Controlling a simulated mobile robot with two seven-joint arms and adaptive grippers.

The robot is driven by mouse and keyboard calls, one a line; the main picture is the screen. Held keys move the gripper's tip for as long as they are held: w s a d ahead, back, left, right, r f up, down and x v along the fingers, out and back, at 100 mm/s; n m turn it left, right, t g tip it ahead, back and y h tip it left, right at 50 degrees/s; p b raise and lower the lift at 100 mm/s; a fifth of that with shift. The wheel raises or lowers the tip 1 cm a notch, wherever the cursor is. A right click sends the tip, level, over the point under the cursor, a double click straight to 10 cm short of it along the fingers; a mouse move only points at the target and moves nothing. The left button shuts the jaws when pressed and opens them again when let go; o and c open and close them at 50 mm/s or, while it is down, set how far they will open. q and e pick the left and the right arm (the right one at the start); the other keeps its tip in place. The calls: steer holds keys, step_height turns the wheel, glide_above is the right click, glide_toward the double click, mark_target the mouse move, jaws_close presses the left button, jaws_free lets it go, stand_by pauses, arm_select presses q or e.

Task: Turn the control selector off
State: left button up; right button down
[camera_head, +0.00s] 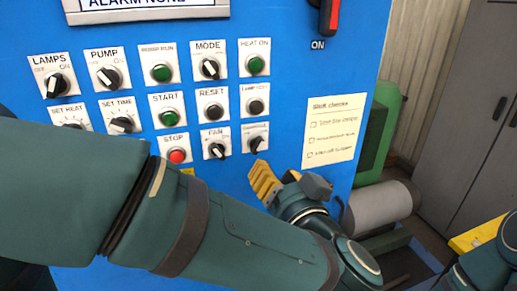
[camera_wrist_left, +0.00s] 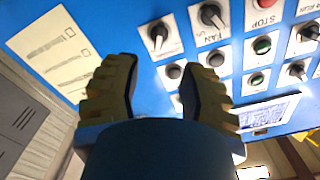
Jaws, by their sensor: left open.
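The control selector (camera_head: 256,143) is a black knob on a white plate at the lower right of the blue panel's controls. Its label is too blurred to read, and its handle looks slanted. It also shows in the left wrist view (camera_wrist_left: 159,36), beyond the fingertips. My left gripper (camera_head: 263,182) has yellow ribbed fingers just below the selector, apart from it. In the left wrist view the two fingers (camera_wrist_left: 160,72) stand wide apart with nothing between them. A yellow part of what looks like my right gripper (camera_head: 478,233) shows at the lower right edge; its fingertips cannot be made out.
The fan knob (camera_head: 217,149) is just left of the selector, the red stop button (camera_head: 177,156) further left. The lamp test button (camera_head: 256,106) is above. A paper checklist (camera_head: 334,131) is on the panel to the right.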

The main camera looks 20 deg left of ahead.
mark_target(259, 148)
arm_select(q)
steer(key=x, duration=0.9)
steer(key=shift+w+a+b, duration=0.15)
steer(key=shift+w+b, duration=0.1)
steer(key=shift+b, duration=0.1)
jaws_close()
